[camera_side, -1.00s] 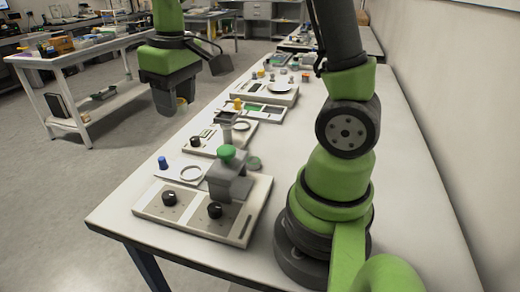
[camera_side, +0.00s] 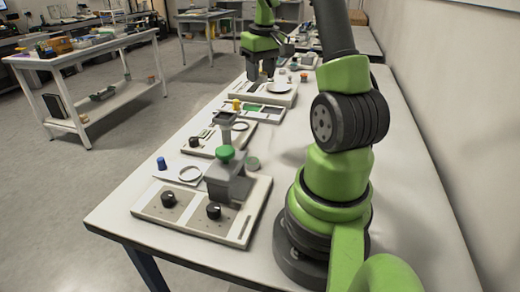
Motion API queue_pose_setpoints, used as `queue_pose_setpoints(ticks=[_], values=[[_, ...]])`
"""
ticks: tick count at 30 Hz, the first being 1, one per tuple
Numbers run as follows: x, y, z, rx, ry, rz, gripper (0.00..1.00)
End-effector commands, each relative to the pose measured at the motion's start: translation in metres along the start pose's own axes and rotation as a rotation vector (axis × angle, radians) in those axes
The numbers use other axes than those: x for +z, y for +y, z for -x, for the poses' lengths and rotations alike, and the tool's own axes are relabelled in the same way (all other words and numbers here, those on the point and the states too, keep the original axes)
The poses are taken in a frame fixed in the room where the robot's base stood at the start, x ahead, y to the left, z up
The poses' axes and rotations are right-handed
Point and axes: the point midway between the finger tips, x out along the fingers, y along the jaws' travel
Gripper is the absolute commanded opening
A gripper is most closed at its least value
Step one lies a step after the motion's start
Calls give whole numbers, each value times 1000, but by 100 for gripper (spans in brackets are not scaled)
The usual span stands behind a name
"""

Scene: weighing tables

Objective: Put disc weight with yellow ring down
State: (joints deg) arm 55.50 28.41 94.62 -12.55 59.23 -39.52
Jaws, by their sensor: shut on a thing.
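My gripper (camera_side: 260,76) is at the far part of the long table, low over the left part of a white balance (camera_side: 262,95) and left of its round pale pan (camera_side: 279,87). The jaws are shut on the disc weight with yellow ring. The weight itself is hidden or too small to make out between the fingers. I cannot tell whether it touches the surface below.
Nearer stand a tray with a yellow-topped piece (camera_side: 236,105), a device with a dark knob (camera_side: 194,142), a blue piece (camera_side: 161,163), a white ring (camera_side: 190,174) and a green-topped grey device (camera_side: 227,154). The table's right side (camera_side: 418,190) is clear.

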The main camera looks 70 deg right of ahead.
Motion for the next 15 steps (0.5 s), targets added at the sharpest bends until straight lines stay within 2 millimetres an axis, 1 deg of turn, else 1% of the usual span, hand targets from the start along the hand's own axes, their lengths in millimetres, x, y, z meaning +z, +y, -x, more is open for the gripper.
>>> queue_pose_setpoints(ticks=[3,5,6,8,9,10,12,15], values=[[4,-1,-25,-2,-6,2,12],[6,-1,-37,-2,-5,0,12],[7,-1,-48,-3,-7,1,12],[8,-1,-61,-2,-6,1,12],[10,-1,-73,-3,-7,0,12],[11,-1,-80,-3,-7,0,12],[12,-1,-93,-2,-4,0,12],[13,-1,-104,-1,-1,1,12]])
